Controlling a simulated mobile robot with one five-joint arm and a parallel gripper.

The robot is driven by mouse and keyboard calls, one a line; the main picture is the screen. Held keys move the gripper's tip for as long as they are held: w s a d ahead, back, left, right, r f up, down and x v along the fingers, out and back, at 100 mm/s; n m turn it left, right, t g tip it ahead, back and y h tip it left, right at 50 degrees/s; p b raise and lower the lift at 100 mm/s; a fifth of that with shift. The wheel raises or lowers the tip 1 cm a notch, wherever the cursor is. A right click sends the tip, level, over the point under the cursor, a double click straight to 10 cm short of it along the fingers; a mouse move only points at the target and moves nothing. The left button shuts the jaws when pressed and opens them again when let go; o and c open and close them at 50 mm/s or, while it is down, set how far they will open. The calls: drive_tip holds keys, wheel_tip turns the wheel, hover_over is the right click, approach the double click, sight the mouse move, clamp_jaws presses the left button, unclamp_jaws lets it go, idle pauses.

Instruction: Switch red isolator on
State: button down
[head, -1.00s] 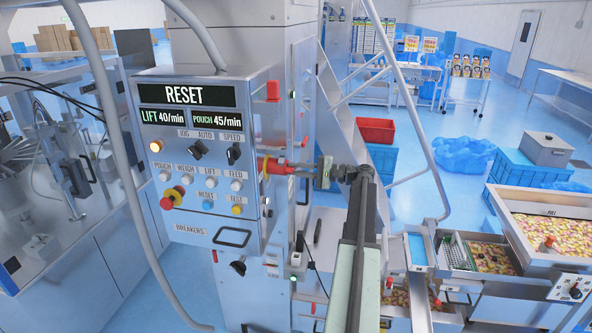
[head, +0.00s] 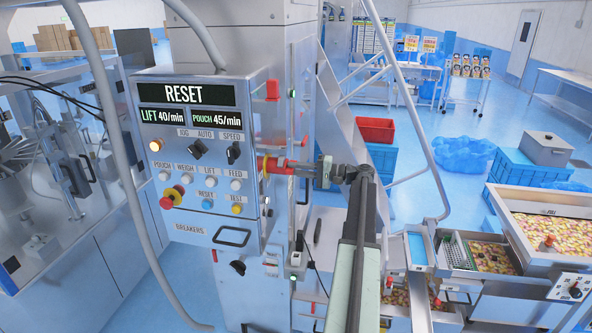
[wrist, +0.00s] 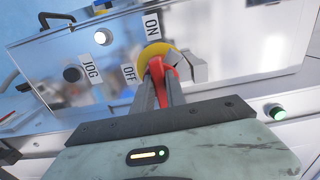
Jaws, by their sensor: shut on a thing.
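The red isolator handle (wrist: 157,68) sits on a round yellow plate (wrist: 150,52) on the side of the grey control box, in the wrist view. An ON label (wrist: 152,27) is above it and an OFF label (wrist: 129,74) is at its lower left. My gripper (wrist: 161,88) is shut on the red handle, one finger on each side. The fingers hide part of the handle, so its exact angle is hard to tell. In the head view my gripper (head: 285,166) reaches the box's right side from the right, where the red handle (head: 269,163) shows edge-on.
The control box's front panel (head: 220,180) carries buttons and knobs and reads RESET. A JOG switch (wrist: 72,73) and a handle (wrist: 58,18) sit left of the isolator in the wrist view. A diagonal metal pipe (head: 408,95) stands behind my arm.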

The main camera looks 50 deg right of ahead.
drive_tip(key=c, duration=1.4)
unclamp_jaws()
drive_tip(key=shift+o, duration=0.2)
drive_tip(key=v, duration=0.8)
